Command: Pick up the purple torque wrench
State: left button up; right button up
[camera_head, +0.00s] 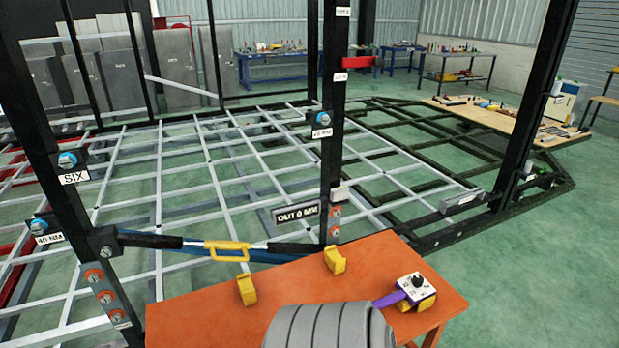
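The purple torque wrench (389,299) lies on the right part of the orange table (190,318). Its purple handle points left toward the front. Its head end is white with a black knob and sits over a yellow block (424,304). The near end of the handle is partly hidden behind a grey ribbed rounded shape at the bottom edge, which looks like part of my arm. Neither my left nor my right gripper is in view, and nothing is seen touching the wrench.
Two more yellow blocks (246,290) (335,260) stand on the orange table. Behind it, a bar with a yellow handle (228,250) spans two black posts (333,130) carrying bolts and labels. The trailer frame lies beyond. Green floor (545,270) is clear at right.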

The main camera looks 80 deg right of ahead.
aim_at(406, 290)
jog(key=u, duration=0.35)
jog(key=k, duration=2)
jog(key=z, duration=0.3)
